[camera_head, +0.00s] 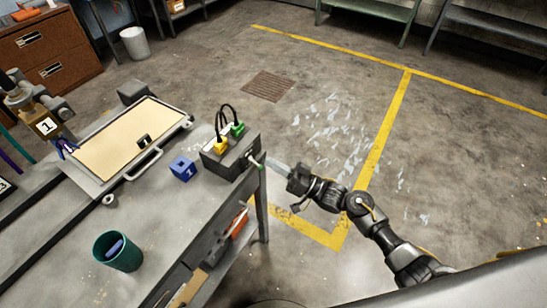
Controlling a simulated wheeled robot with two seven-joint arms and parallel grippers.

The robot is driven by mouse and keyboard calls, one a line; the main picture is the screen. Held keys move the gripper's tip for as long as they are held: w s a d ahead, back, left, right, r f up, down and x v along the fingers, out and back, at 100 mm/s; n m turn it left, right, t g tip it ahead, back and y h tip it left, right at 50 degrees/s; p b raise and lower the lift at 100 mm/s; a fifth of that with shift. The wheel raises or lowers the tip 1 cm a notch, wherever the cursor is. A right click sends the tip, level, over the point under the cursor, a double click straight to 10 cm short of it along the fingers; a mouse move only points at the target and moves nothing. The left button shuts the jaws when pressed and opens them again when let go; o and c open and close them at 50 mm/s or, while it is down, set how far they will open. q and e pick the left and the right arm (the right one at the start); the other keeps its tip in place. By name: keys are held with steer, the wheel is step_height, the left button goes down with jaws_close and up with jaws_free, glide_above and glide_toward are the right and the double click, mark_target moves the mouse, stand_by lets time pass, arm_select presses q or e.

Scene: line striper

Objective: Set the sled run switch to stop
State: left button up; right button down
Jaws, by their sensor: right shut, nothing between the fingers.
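A dark control box (222,163) sits at the right end of the grey bench, with a yellow plug (221,146) and a green plug (238,129) on top, each with a black cable. A small pale lever-like part (254,161) shows on the box's right side; I take it for the run switch, but its setting is too small to read. My right gripper (270,163) is shut and empty, its fingertips close to that part from the right. I cannot tell whether they touch. My left gripper is not in view.
On the bench (165,222) are a framed tan board (115,150) with a handle, a blue block (183,168) marked 1 and a green cup (118,251). A striper head (42,122) stands at the left. The floor right of the bench is open, with yellow lines.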

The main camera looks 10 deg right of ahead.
arm_select(q)
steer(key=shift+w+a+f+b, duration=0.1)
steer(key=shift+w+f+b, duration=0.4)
steer(key=shift+b, duration=0.15)
arm_select(e)
steer(key=w+d+r+v, duration=0.1)
steer(key=v, duration=1)
steer(key=shift+d+r, duration=0.15)
steer(key=shift+d, duration=0.1)
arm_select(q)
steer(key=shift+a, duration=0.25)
arm_select(e)
steer(key=shift+w, duration=0.15)
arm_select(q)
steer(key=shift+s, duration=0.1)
